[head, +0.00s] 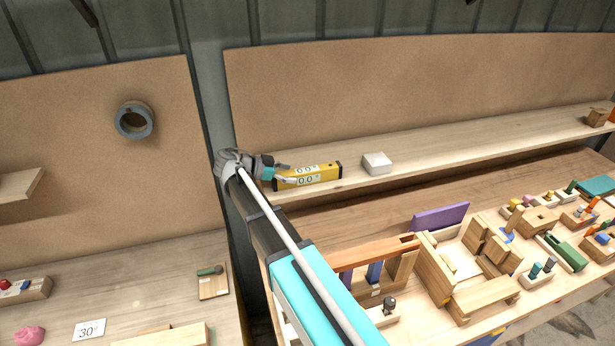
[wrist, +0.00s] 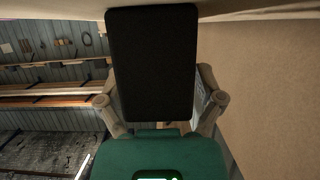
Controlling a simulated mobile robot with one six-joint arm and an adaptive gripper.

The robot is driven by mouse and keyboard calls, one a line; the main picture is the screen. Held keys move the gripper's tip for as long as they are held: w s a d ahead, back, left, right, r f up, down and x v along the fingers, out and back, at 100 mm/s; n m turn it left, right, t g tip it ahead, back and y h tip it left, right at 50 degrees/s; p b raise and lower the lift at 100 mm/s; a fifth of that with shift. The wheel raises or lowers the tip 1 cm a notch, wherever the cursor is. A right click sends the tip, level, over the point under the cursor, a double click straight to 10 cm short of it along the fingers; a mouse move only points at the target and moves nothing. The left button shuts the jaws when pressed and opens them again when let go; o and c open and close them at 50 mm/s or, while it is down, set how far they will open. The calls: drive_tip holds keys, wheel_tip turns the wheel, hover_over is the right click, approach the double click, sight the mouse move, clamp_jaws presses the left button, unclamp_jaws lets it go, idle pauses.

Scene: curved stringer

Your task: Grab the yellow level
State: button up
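The yellow level (head: 322,174) is a yellow block with dark ends and two "0.0" displays. It is at the upper shelf's left front edge in the head view. My gripper (head: 283,174) is at its left end, with fingers reaching along it. In the wrist view, the level's black end (wrist: 150,62) fills the space between the finger linkages of my gripper (wrist: 152,95). The fingers are spread to the level's width, but their tips are hidden behind it. I cannot tell whether they press on it or whether it rests on the shelf.
A white block (head: 377,163) sits right of the level on the wooden shelf (head: 450,145). A tan backboard (head: 420,85) rises behind. A purple board (head: 440,217) and several wooden fixtures crowd the bench below. The shelf right of the white block is largely clear.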

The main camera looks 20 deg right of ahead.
clamp_jaws()
drive_tip(key=shift+r, duration=0.2)
idle(0.3)
wheel_tip(320, 180, up, 3)
drive_tip(key=p, duration=0.3)
drive_tip(key=s+d+r+p, duration=0.8)
drive_tip(key=s+r+p, duration=0.1)
drive_tip(key=s+p, duration=0.1)
drive_tip(key=shift+s+r, duration=0.35)
drive_tip(key=shift+s, duration=0.35)
